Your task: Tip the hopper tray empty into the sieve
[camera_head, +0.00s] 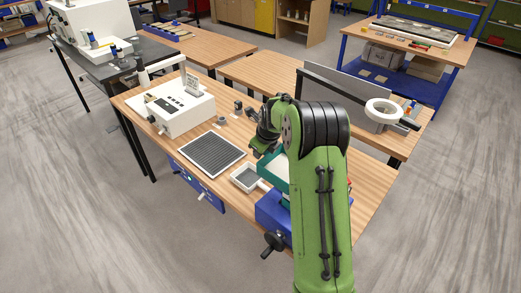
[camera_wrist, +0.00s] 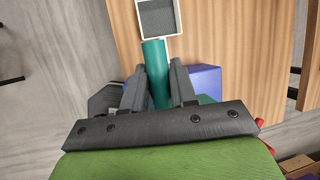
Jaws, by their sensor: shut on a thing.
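My gripper (camera_head: 262,148) also shows in the head view, partly covered by the wrist.
A blue machine (camera_head: 270,215) with a black hand knob stands at the bench's front edge, near the tray. Small dark items stand behind the sieve. A grey upright panel (camera_head: 345,97) stands behind my arm.

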